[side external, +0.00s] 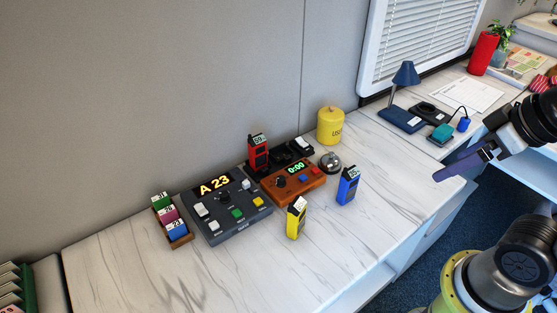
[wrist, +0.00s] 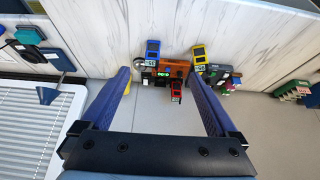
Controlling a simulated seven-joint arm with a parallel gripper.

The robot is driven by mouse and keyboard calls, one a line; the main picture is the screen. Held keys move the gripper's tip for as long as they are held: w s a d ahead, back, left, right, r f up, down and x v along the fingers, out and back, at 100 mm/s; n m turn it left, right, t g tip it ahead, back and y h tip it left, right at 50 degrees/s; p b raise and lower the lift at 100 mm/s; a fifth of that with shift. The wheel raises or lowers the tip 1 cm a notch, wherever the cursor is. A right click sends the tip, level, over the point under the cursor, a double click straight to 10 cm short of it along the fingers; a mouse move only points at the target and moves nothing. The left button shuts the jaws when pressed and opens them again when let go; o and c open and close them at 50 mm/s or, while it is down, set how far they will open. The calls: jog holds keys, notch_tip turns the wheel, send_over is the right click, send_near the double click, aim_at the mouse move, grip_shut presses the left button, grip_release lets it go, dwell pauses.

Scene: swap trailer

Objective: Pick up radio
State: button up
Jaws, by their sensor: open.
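Three radios stand on the marble-look counter (side external: 120,275). The red radio (side external: 258,155) is upright at the charging dock (side external: 291,153) behind the orange timer box (side external: 296,187). The yellow radio (side external: 296,220) and the blue radio (side external: 347,188) stand in front of that box. In the wrist view the blue radio (wrist: 152,51), yellow radio (wrist: 198,54) and red radio (wrist: 177,87) show between or just beyond the fingers. My gripper (side external: 440,176) is high at the right, well apart from the radios. In the wrist view my gripper (wrist: 161,76) is open and empty.
A grey console (side external: 229,208) reading A 23 and a holder of coloured tags (side external: 170,222) stand left of the radios. A blue lamp (side external: 404,90) is farther right. The front counter is clear.

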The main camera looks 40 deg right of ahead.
jog(key=c, duration=0.4)
jog(key=shift+o, duration=0.2)
